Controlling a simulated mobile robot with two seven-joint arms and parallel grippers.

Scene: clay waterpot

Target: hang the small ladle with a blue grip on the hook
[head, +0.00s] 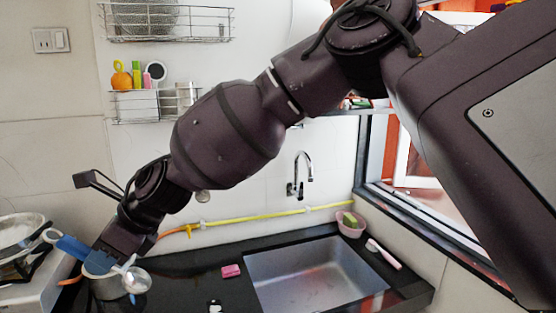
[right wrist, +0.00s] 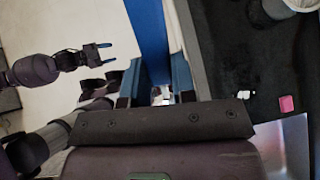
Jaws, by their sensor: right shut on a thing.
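My right gripper (head: 98,262) is at the lower left of the head view, at the left end of the dark counter. In the right wrist view its two fingers (right wrist: 156,82) are shut on the blue grip (right wrist: 148,35) of the small ladle. In the head view the blue grip (head: 70,246) slants beside the fingers, which partly hide it. I cannot clearly make out the ladle's bowl among the metal things there. My left gripper (right wrist: 108,53) shows in the right wrist view, with its prongs apart and empty. I cannot pick out the hook with certainty.
A metal pot (head: 106,287) stands close under the right gripper. A sink (head: 315,272), a pink sponge (head: 231,271) and a pink bowl (head: 350,231) are to the right. A yellow hose (head: 255,217) runs along the wall. Wire racks (head: 165,38) hang above; my right arm crosses before the wall.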

